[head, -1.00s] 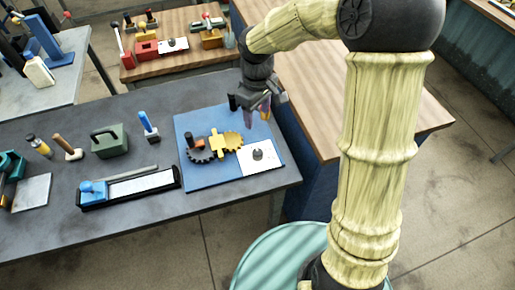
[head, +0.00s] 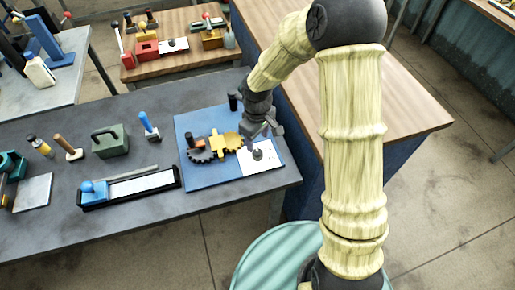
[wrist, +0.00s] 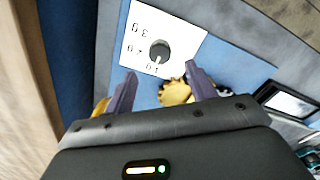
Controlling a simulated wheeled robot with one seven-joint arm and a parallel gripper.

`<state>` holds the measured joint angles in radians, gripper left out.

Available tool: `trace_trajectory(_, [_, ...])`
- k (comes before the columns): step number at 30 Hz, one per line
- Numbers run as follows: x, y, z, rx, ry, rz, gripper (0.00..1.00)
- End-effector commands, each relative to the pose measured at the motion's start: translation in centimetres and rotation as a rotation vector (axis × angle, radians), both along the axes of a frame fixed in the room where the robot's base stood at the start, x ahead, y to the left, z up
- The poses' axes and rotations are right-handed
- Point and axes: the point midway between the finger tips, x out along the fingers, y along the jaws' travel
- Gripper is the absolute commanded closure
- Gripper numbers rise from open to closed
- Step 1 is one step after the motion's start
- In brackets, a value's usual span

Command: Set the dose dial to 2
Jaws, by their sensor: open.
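The dose dial is a dark grey round knob (head: 258,154) on a white plate (head: 270,163) at the right end of a blue board. In the wrist view the knob (wrist: 159,52) shows a thin pale pointer line at its lower side, towards the lowest mark. My gripper (wrist: 160,71) is open and empty. Its two purple-grey fingers lie below the knob in that picture, apart from it. In the head view my gripper (head: 266,132) hangs just behind the dial.
A yellow gear (head: 232,140) and a dark gear (head: 199,156) sit on the blue board (head: 215,178) left of the dial. A green case (head: 109,141) and a black tray (head: 130,188) are farther left on the grey table.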

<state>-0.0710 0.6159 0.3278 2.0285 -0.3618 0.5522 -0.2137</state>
Motion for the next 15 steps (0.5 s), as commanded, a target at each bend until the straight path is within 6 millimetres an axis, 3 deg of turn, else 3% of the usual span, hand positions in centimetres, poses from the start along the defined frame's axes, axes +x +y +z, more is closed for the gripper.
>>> trace_trajectory(9, [-0.1,0.0,-5.3,-0.001,0.003,0.0,0.44])
trace_trajectory(15, [0.0,0.0,-6.4,-0.001,0.001,0.002,0.44])
